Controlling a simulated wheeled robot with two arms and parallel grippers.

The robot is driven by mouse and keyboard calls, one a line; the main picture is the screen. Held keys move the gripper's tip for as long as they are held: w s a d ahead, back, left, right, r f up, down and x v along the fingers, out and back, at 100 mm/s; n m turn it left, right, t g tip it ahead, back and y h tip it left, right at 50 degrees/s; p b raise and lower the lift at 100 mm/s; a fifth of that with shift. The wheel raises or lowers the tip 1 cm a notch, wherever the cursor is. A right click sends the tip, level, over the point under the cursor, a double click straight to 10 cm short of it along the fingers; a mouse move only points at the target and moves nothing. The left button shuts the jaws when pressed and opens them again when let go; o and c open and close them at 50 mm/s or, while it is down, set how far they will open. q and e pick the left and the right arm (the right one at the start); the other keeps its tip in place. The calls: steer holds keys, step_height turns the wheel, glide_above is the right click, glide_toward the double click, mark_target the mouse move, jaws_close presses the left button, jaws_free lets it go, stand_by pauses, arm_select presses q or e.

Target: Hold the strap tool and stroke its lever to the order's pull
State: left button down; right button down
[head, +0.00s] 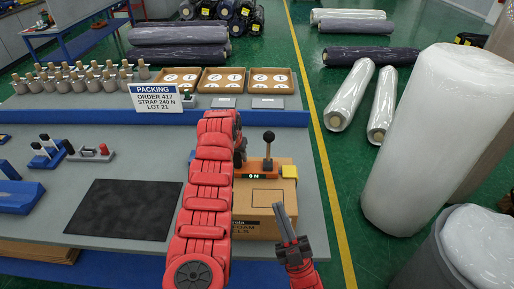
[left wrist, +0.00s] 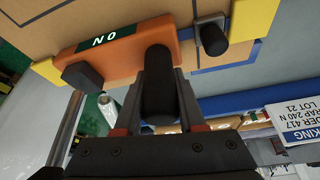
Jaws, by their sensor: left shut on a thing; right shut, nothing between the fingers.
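The orange strap tool (head: 262,173) sits on top of a cardboard box (head: 258,222). Its display reads 0 N, upside down in the left wrist view (left wrist: 105,40). Its lever (head: 268,145) stands upright with a black ball on top. My left gripper (head: 240,152) is largely hidden behind its red arm in the head view. In the left wrist view it (left wrist: 160,100) is shut on the tool's dark upright grip (left wrist: 158,75). My right gripper (head: 289,242) is shut and empty, in front of the box's right side, apart from the lever. The sign (head: 157,97) reads order 417, strap 240 N.
Yellow corner pieces (head: 289,172) sit on the box. A dark mat (head: 125,209) lies on the table to the left. Wooden trays (head: 221,80) and several stamp-like pieces stand behind. A tall wrapped roll (head: 418,140) stands on the floor at right.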

mark_target(269, 148)
steer(key=w+a+f+n+g+h, duration=0.1)
steer(key=w+a+f+g+h, duration=0.1)
steer(key=w+a, duration=0.3)
steer(key=w+a+f+n+g+h, duration=0.1)
steer(key=w+a+f+g+h, duration=0.1)
steer(key=w+a, duration=0.3)
steer(key=w+a+f+n+g+h, duration=0.2)
steer(key=w+a+f+h, duration=0.1)
steer(key=w+a+f, duration=0.1)
steer(key=shift+w+a+f, duration=0.15)
steer(key=shift+w+a, duration=0.2)
steer(key=shift+a, duration=0.15)
steer(key=shift+w+a+f, duration=0.1)
steer(key=shift+w+a, duration=0.2)
steer(key=shift+a, duration=0.2)
steer(key=d+r+m+h, duration=0.5)
steer(key=d+r+h, duration=0.2)
steer(key=h, duration=0.8)
steer(key=shift+w+r+g, duration=0.3)
steer(key=shift+r, duration=0.15)
steer(key=shift+w, duration=0.15)
steer(key=x, duration=0.9)
steer(key=shift+w+d, duration=0.2)
steer(key=shift+w, duration=0.15)
steer(key=shift+d, duration=0.15)
